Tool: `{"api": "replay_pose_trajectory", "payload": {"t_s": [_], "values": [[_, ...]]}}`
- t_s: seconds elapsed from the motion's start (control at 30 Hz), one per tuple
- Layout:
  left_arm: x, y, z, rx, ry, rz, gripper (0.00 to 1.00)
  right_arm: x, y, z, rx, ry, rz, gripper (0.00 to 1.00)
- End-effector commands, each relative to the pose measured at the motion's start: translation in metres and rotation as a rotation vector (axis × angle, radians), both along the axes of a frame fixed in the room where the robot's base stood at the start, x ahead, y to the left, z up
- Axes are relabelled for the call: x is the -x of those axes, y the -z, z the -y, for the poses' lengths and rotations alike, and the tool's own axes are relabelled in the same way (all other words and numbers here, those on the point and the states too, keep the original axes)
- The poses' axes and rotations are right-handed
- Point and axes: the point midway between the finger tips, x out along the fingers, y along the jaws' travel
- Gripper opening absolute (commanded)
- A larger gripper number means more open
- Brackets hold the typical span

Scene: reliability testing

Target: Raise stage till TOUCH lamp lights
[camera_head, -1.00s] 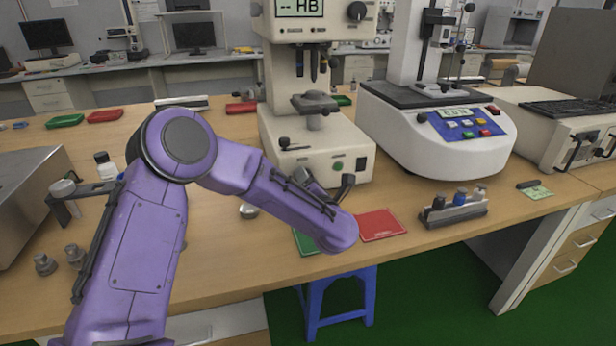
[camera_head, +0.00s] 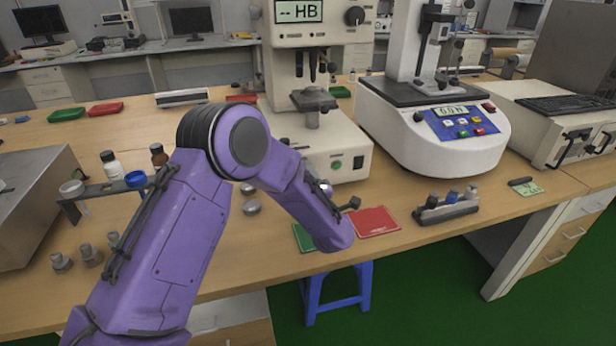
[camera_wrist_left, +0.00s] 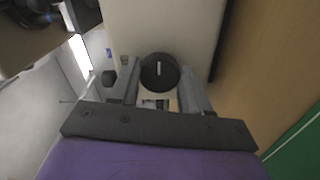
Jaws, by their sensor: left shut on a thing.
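The beige hardness tester (camera_head: 320,150) stands on the bench with "-- HB" on its display (camera_head: 298,11). Its dark stage (camera_head: 313,99) sits on a short screw column, with a small gap below the indenter (camera_head: 313,72). A round green control or lamp (camera_head: 337,165) shows on the base front; I cannot read its label or tell whether it is lit. My left gripper (camera_wrist_left: 160,82) is shut on a dark round knob (camera_wrist_left: 159,68) with a white mark, in the left wrist view. My left forearm mostly hides this grip in the head view. My right gripper is not in view.
A red card (camera_head: 376,221) and a partly hidden green card (camera_head: 303,238) lie near the bench's front edge. A block with small pieces (camera_head: 445,208) is to the right. A second white instrument (camera_head: 440,140) stands right of the tester. Bottles (camera_head: 112,165) stand at left.

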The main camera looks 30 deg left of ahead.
Motion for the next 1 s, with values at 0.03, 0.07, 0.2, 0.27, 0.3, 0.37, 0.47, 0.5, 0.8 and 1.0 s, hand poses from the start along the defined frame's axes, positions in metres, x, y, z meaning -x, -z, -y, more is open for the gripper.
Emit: {"api": "replay_pose_trajectory", "payload": {"t_s": [0.03, 0.07, 0.2, 0.27, 0.3, 0.37, 0.47, 0.5, 0.8, 1.0], "values": [[0.0002, -0.0011, 0.0009, -0.018, 0.002, -0.024, 0.16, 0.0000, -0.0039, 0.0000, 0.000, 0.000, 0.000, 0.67], [0.0001, -0.0009, 0.0009, -0.028, 0.002, -0.035, 0.16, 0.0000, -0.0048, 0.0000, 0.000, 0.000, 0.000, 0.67], [0.0003, -0.0002, 0.0005, -0.067, 0.002, -0.081, 0.16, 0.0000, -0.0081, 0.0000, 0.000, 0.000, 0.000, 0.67], [0.0004, 0.0003, 0.0005, -0.080, 0.001, -0.095, 0.16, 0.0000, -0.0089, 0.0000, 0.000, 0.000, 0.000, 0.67], [0.0004, 0.0005, 0.0005, -0.086, 0.001, -0.103, 0.16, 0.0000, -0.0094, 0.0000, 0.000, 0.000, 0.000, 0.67], [0.0005, 0.0009, 0.0004, -0.094, 0.001, -0.113, 0.16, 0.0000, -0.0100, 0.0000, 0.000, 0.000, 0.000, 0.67], [0.0004, 0.0013, 0.0003, -0.103, 0.001, -0.123, 0.16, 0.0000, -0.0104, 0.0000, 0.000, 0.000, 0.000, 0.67], [0.0004, 0.0015, 0.0003, -0.105, 0.001, -0.125, 0.16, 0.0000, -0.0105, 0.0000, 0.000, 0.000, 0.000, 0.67], [0.0005, 0.0019, 0.0004, -0.106, 0.001, -0.128, 0.16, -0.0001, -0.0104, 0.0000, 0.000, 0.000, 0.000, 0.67], [0.0004, 0.0017, 0.0004, -0.106, 0.001, -0.128, 0.73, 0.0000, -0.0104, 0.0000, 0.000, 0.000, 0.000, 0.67]]}}
